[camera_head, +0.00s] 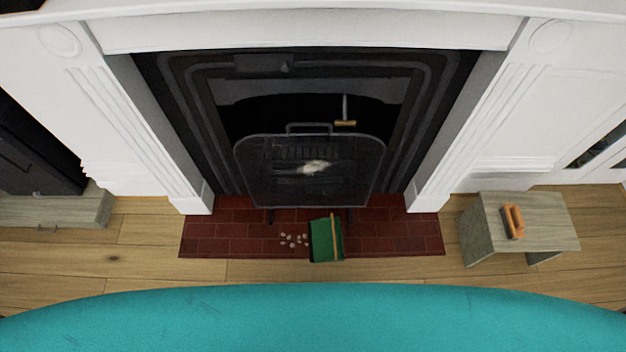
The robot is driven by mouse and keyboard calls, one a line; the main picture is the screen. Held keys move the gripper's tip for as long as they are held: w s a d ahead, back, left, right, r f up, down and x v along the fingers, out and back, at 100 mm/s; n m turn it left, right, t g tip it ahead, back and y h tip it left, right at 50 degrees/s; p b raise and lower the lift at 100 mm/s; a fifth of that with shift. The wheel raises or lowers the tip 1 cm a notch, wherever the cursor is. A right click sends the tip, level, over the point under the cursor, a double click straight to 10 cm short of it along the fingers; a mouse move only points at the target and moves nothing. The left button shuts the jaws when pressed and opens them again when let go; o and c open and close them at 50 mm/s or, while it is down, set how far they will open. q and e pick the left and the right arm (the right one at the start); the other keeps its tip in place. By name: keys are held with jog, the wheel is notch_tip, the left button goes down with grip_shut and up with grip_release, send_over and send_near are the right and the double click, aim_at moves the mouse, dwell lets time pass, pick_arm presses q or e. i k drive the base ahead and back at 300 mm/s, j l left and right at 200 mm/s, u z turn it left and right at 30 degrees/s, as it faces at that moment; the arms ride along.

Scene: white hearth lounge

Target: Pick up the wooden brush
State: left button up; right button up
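An orange-brown block-shaped object with a dark edge (513,221), which looks like a wooden brush, rests on top of a small grey wooden stool (553,229) at the right. A green dustpan (322,247) lies on the red brick hearth in the middle, with a thin wooden stick or handle (335,236) along its right side. I cannot tell whether that stick belongs to a second brush. Neither of my grippers is in view.
A dark mesh fire screen (262,178) stands before the fireplace. Several small pale pieces (293,240) lie on the hearth (215,235) left of the dustpan. A teal curved surface (310,320) fills the bottom.

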aim_at(514, 224)
jog(key=z, duration=1.85)
